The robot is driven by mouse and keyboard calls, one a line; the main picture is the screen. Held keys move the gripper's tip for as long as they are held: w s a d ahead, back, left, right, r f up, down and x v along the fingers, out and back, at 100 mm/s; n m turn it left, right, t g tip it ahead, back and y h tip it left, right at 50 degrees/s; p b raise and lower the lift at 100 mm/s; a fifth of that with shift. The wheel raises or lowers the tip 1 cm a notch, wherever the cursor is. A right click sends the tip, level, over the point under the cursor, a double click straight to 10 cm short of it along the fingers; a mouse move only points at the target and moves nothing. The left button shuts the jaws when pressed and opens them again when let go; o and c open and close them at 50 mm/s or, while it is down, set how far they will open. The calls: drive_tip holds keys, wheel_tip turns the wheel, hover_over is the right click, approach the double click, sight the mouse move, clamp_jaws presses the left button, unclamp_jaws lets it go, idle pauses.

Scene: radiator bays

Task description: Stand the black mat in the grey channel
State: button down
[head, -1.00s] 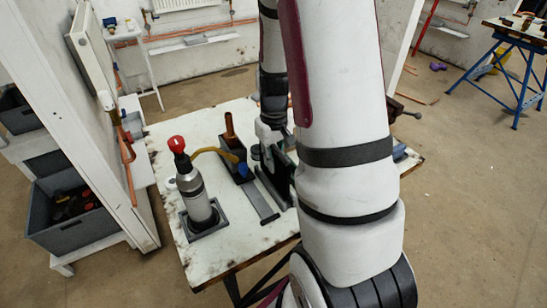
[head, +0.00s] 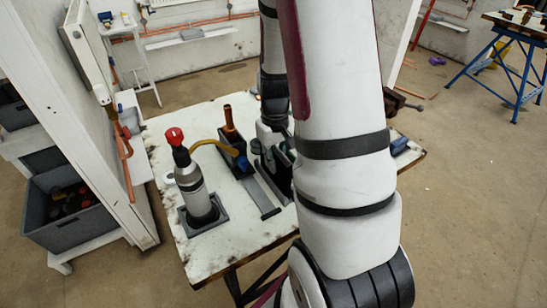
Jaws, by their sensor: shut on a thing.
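My gripper (head: 269,140) is above the middle of the white bench, partly hidden by my own arm. It is shut on the black mat (head: 279,158), a dark upright panel just below the fingers. The grey channel (head: 262,196) is a long narrow piece on the bench, below and left of the mat in the picture. The mat's lower edge is at or close to the channel's far part. I cannot tell whether it stands inside it, as the arm and the mat's dark side hide the contact.
A grey bottle with a red cap (head: 190,178) stands in a dark square holder at the front left of the bench (head: 228,258).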

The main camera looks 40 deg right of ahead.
sight(275, 148)
drive_tip(key=c, duration=1.5)
unclamp_jaws()
drive_tip(key=shift+c, duration=0.2)
drive_tip(key=shift+r+p, duration=2.35)
drive_tip(key=shift+r, duration=1.2)
